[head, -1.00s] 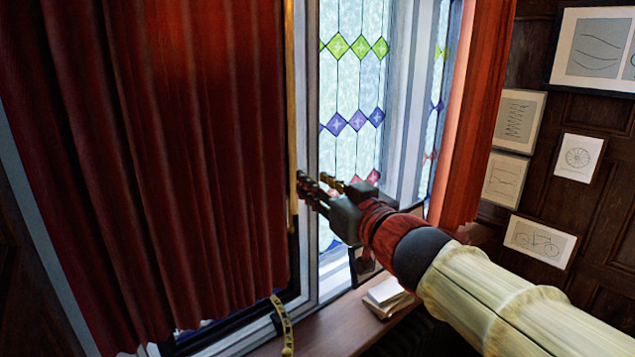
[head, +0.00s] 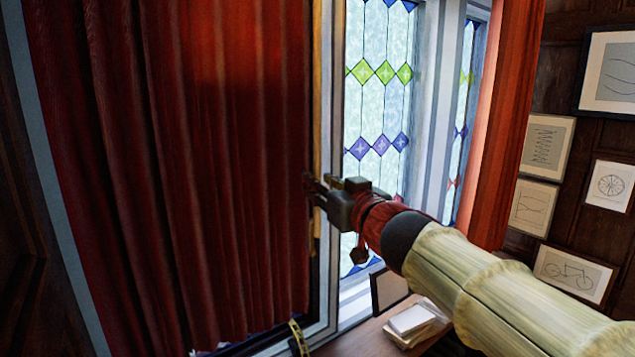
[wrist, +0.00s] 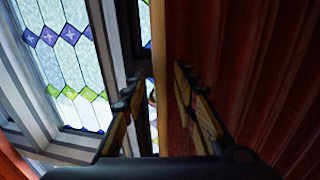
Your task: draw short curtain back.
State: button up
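The short curtain (head: 190,150) is dark red and pleated. It hangs at the left of the head view and fills the right of the wrist view (wrist: 265,70). A thin tan upright strip (head: 317,100) runs along its right edge. My gripper (head: 312,187) is at this edge, about mid-height. In the wrist view my gripper (wrist: 158,80) has its fingers apart. The tan strip shows in the gap, and the right finger is close against the red cloth. I cannot tell whether it touches. No cloth is clearly pinched.
A leaded window (head: 380,100) with coloured diamonds is right of the curtain. Another red curtain (head: 510,130) hangs beyond it. The sill below holds books (head: 412,318) and a dark frame (head: 388,290). Framed drawings (head: 572,272) hang on the right wall.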

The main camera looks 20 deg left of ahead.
jog(key=shift+x, duration=0.9)
jog(key=shift+c, duration=1.3)
jog(key=c, duration=0.4)
grip_shut()
